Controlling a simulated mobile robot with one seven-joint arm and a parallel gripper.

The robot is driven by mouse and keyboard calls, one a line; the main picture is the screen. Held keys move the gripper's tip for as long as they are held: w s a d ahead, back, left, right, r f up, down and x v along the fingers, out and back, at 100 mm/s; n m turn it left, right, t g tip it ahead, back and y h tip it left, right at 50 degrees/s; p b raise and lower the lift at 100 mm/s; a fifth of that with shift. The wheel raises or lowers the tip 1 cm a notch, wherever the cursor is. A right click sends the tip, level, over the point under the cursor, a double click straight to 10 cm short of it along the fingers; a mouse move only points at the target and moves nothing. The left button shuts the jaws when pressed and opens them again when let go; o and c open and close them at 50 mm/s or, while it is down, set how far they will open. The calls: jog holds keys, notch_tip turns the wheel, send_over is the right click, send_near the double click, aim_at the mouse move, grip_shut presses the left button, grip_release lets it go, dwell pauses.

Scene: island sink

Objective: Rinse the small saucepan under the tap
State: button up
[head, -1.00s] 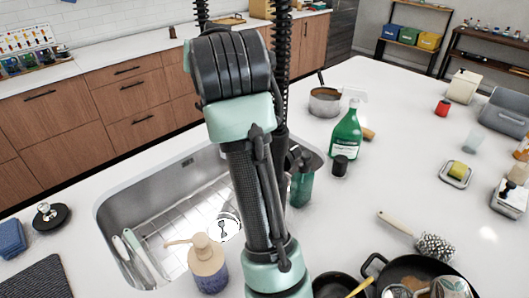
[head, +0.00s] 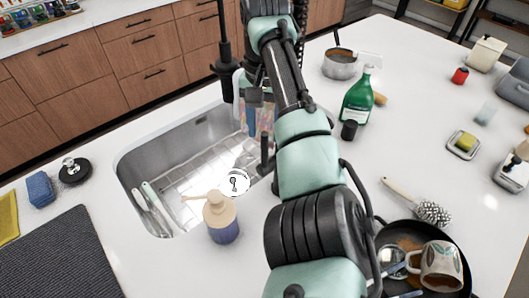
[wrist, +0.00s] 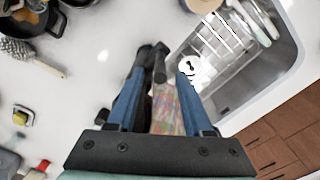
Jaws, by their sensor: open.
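The small saucepan (head: 341,66) stands upright on the white counter beyond the sink, at the top right of the head view. Its handle points up and back, and brown shows inside. The black tap (head: 226,62) rises at the back of the sink (head: 130,172); my arm covers part of it. My gripper (head: 263,128) is open above the counter by the sink's right rim, well left of the saucepan. In the wrist view, its blue fingers (wrist: 163,78) are apart, with a patterned cloth-like thing (wrist: 168,122) showing between them.
A green bottle (head: 357,97) stands in front of the saucepan. A soap pump (head: 221,220) stands at the sink's front rim. A scrub brush (head: 430,212) and a black frying pan (head: 385,240) holding a mug (head: 441,262) lie at right. Utensils (head: 153,208) lie in the sink.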

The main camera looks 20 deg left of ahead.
aim_at(265, 164)
notch_tip(265, 164, down, 8)
jog(key=shift+p, duration=0.75)
jog(key=shift+c, duration=0.2)
grip_shut()
jog(key=shift+r, duration=0.1)
dwell(0.7)
